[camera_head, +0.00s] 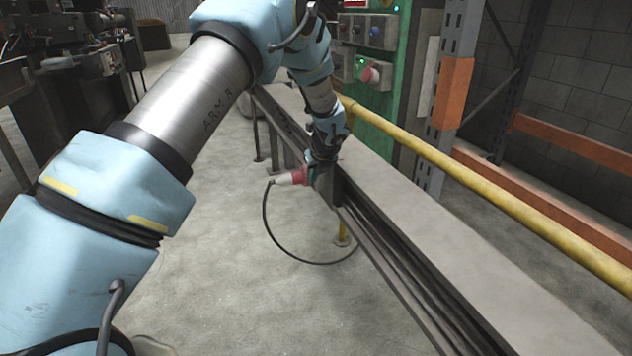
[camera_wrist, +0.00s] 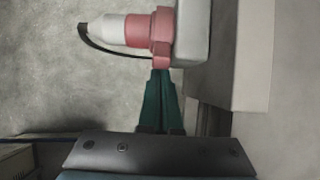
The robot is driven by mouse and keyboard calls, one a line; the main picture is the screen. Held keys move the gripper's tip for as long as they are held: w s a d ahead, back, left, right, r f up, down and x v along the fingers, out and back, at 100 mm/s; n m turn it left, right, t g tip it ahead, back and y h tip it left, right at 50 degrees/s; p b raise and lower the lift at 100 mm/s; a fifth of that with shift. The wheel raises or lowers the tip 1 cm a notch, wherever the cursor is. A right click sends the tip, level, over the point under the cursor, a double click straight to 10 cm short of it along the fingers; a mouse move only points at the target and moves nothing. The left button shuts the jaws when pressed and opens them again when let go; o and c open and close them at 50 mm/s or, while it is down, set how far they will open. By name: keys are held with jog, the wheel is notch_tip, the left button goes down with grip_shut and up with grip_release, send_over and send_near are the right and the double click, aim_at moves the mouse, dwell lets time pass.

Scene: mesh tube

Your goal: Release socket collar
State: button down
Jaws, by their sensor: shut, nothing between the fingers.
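The red socket collar (camera_wrist: 161,32) sits between a red-and-white plug (camera_wrist: 118,31) and a pale grey socket housing (camera_wrist: 192,30) in the wrist view. A small red tab of the collar points down toward my gripper (camera_wrist: 161,72). My gripper's green fingers are together and empty, with their tips right at this tab. I cannot tell whether they touch it. In the head view the plug (camera_head: 287,179) sticks out left from the beam's side, and my gripper (camera_head: 309,166) is small and partly hidden by my wrist.
A black cable (camera_head: 268,229) loops down from the plug and under the long grey beam (camera_head: 430,250). A yellow rail (camera_head: 490,195) runs behind the beam. A green control panel (camera_head: 385,90) stands at the back. The concrete floor left of the beam is clear.

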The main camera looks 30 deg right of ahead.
jog(key=shift+w+r, duration=0.1)
jog(key=shift+r, duration=0.05)
jog(key=g+p, duration=0.1)
jog(key=p, duration=0.3)
jog(key=w+r+g+p, duration=0.1)
jog(key=g+p, duration=0.1)
jog(key=p, duration=0.2)
jog(key=g+p, duration=0.1)
jog(key=p, duration=0.3)
jog(key=shift+w+d+r+g+y, duration=0.15)
jog(key=shift+w+r+g+y, duration=0.25)
jog(key=shift+r+g, duration=0.2)
jog(key=shift+g, duration=0.5)
jog(key=shift+w, duration=0.1)
jog(key=shift+r, duration=0.2)
jog(key=shift+r+p, duration=0.3)
jog(key=shift+r, duration=0.35)
